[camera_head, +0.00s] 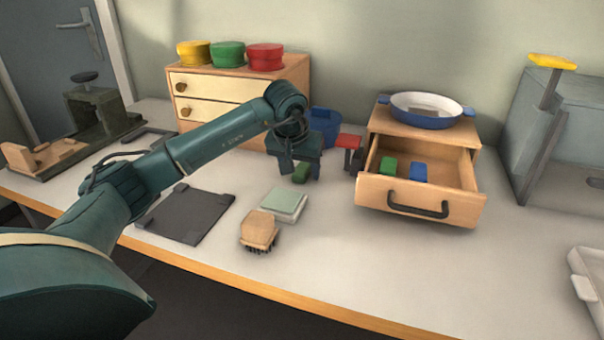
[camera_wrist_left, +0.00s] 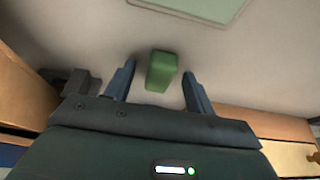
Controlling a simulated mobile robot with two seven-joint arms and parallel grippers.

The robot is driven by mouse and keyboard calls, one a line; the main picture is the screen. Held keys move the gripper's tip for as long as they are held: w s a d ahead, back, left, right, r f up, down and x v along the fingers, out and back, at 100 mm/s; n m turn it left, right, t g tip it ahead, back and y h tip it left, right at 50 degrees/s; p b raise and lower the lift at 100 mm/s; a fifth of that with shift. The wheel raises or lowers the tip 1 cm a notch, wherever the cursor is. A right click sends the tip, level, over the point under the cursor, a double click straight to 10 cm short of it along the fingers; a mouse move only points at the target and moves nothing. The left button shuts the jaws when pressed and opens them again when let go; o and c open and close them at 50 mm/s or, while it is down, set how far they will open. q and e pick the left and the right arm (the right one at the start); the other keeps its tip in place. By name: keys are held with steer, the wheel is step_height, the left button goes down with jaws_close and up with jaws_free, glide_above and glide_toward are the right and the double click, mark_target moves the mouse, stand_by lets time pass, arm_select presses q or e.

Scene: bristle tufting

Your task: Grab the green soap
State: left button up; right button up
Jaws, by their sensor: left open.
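The green soap (camera_head: 301,174) is a small green block on the table, left of the open drawer. In the left wrist view the green soap (camera_wrist_left: 161,71) lies between the two finger tips, with a gap on each side. My left gripper (camera_head: 295,165) is open and points down over it, hiding part of it in the head view. I cannot tell how far the fingers are above the table. Another green block (camera_head: 388,166) lies in the open drawer. My right gripper is not in view.
The open drawer (camera_head: 447,205) also holds a blue block (camera_head: 418,172). A red-topped object (camera_head: 349,142) and a blue container (camera_head: 325,126) stand close to my left gripper. A pale green square (camera_head: 285,204), a wooden brush (camera_head: 259,231) and a dark mat (camera_head: 186,214) lie nearer the front.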

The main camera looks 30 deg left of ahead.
arm_select(q)
steer(key=c, duration=1.1)
steer(key=shift+o, duration=0.2)
steer(key=shift+r, duration=0.1)
